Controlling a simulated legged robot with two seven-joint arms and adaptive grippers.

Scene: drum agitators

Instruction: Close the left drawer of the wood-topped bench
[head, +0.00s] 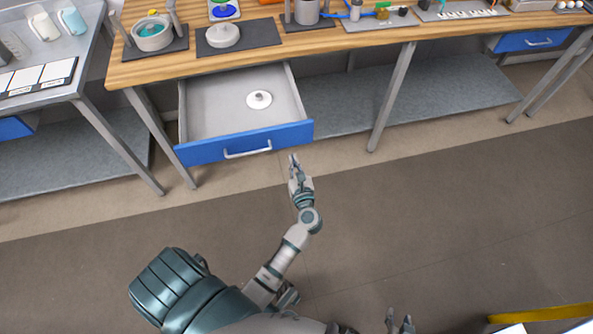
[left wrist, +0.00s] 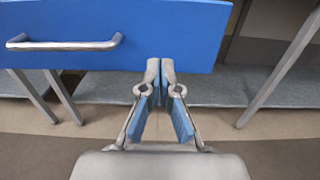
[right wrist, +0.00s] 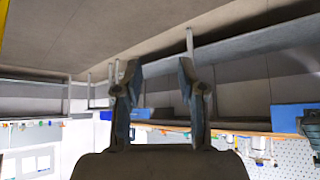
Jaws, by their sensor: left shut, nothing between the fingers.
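The left drawer (head: 243,140) of the wood-topped bench (head: 350,50) is pulled well out. It has a blue front with a silver bar handle, and a white round part (head: 259,99) lies inside. My left gripper (head: 294,158) is shut and empty, just in front of the right part of the drawer front. In the left wrist view its fingertips (left wrist: 160,66) overlap the lower edge of the blue front (left wrist: 175,30), right of the handle (left wrist: 65,44); I cannot tell if they touch. My right gripper (head: 399,322) is low in the head view; the right wrist view shows its fingers (right wrist: 158,70) apart and empty.
A second blue drawer (head: 533,40) at the bench's far right looks shut. Bench legs (head: 391,97) and a grey lower shelf (head: 430,95) are behind the open drawer. A metal table (head: 85,75) stands at left. The floor in front is clear; a yellow edge (head: 540,313) is at lower right.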

